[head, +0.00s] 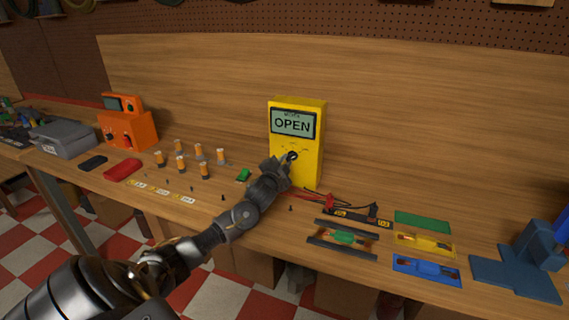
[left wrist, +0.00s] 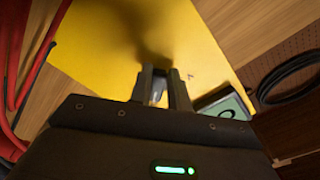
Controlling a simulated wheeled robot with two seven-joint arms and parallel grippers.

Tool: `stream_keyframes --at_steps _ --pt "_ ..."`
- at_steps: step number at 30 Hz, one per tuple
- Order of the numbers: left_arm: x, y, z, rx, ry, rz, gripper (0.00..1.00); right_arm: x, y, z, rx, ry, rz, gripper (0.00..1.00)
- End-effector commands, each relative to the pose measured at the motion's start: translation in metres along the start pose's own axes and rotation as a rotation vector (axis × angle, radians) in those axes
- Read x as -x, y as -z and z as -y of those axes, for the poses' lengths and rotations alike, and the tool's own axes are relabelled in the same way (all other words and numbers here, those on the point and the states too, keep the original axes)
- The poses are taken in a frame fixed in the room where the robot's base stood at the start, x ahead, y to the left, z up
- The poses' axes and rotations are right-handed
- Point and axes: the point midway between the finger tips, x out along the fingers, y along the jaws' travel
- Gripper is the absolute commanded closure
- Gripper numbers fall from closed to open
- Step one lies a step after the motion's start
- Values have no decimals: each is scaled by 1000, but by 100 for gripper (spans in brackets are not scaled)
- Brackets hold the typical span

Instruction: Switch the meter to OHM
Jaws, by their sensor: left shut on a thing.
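The yellow meter (head: 311,150) stands upright on the workbench, against its back panel. Its screen (head: 292,124) reads OPEN. A black dial (head: 292,155) sits on its front face below the screen, partly covered by my gripper. My left gripper (head: 287,161) is at the dial, shut on it. In the left wrist view the fingers (left wrist: 162,88) reach to the yellow face (left wrist: 110,45) and hide most of the dial. A corner of the screen (left wrist: 226,106) shows at the right there. The dial's pointer direction cannot be told. My right gripper is not in view.
Red and black probe leads (head: 345,206) lie right of the meter. Holders with green, yellow and blue parts (head: 426,270) lie at the front right. A blue stand (head: 515,272) is at far right.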

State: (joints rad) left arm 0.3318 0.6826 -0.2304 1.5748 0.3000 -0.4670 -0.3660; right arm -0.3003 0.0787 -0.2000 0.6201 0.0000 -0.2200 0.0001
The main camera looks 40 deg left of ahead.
Motion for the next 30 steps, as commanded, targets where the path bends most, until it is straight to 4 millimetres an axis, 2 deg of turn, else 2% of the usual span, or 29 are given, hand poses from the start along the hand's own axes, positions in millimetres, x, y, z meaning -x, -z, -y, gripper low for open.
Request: stream_keyframes --at_steps 8,9,14,24,30 --pt "0 0 0 -3 0 1 100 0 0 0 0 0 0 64" --pt "0 0 0 -3 0 1 81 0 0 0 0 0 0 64" --pt "0 0 0 -2 0 0 60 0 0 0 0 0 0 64" --pt "3 0 0 -1 0 0 60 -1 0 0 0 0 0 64" --pt "31 -1 -2 -3 -2 -3 60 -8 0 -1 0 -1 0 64"
